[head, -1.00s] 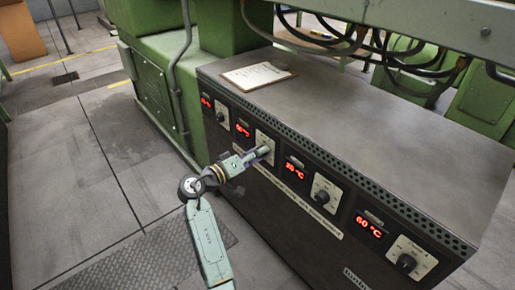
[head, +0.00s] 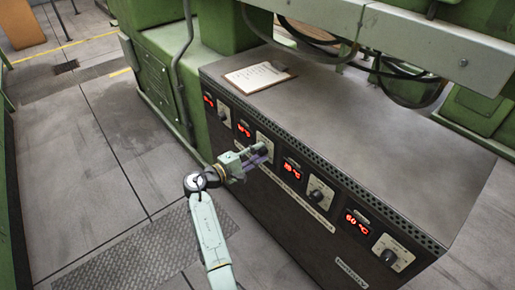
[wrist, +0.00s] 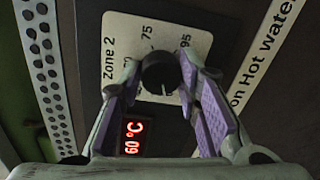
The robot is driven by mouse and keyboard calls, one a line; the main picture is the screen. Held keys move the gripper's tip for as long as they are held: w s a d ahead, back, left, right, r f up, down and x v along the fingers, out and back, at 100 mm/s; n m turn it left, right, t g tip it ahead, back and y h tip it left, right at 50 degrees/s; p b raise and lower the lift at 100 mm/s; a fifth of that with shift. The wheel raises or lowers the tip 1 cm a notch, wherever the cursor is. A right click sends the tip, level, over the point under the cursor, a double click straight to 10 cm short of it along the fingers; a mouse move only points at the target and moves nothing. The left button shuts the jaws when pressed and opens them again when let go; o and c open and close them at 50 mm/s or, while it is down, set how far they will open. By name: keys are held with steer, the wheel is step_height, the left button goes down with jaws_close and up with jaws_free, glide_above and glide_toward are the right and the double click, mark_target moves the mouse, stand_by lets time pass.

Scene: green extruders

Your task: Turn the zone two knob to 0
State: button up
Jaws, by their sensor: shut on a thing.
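The zone two knob (wrist: 160,75) is a round black dial on a pale plate (wrist: 186,38) printed "Zone 2", with 75 and 95 visible. A pale mark on the knob points toward the bottom of the wrist view. My gripper (head: 261,154) reaches the panel from the left in the head view and largely covers the knob there. In the wrist view, its purple-padded fingers (wrist: 160,68) are on both sides of the knob, shut on it. The red display (wrist: 133,137) beside the plate reads 60 °C. Other dial markings are hidden by the fingers and knob.
Other black knobs sit along the cabinet front: one to the left (head: 223,114) and two to the right (head: 318,195), (head: 389,257). A clipboard (head: 257,77) lies on the cabinet top (head: 370,130). Floor to the left is clear.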

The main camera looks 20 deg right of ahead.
steer(key=shift+n+p, duration=0.4)
steer(key=shift+n, duration=0.2)
steer(key=o, duration=1.1)
steer(key=shift+o, duration=0.2)
steer(key=v, duration=1.2)
steer(key=shift+w+f, duration=0.1)
